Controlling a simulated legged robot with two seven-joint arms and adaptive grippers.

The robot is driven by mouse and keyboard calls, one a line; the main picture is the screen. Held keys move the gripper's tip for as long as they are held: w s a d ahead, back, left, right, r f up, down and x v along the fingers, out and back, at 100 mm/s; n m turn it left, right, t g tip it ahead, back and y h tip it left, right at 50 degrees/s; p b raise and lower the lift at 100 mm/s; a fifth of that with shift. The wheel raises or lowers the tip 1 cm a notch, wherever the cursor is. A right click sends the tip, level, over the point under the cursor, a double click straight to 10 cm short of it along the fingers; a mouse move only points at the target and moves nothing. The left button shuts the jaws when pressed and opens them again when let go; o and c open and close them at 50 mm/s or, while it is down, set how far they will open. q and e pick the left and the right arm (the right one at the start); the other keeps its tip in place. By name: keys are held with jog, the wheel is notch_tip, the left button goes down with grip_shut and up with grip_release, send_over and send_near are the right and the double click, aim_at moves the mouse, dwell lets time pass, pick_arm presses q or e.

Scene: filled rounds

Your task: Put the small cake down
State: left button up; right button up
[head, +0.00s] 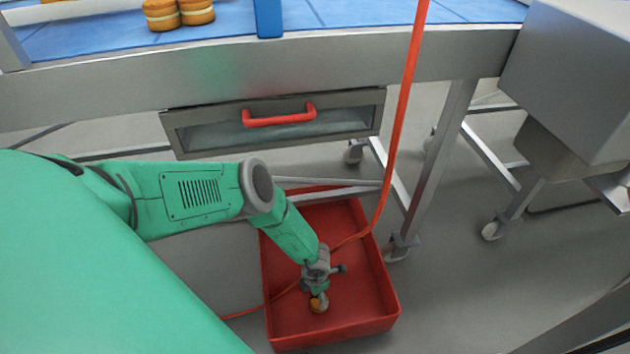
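The small cake (319,303) is a little round orange-brown piece with a pale band. It shows in the head view at the tip of my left gripper (317,291), over the inside of a red crate (385,321). My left gripper appears shut on the cake, with its fingers partly hiding it. The cake looks to be above the crate's floor, but the exact gap is hard to tell. My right gripper is out of view.
A steel-framed conveyor with a blue belt (365,13) carries filled rounds (163,14) at the upper left. A drawer with a red handle (279,115) sits below its edge. A red cable (399,120) hangs down to the crate.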

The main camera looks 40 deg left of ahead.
pick_arm(q)
jog(key=shift+r+p, duration=0.5)
jog(key=shift+r, duration=0.8)
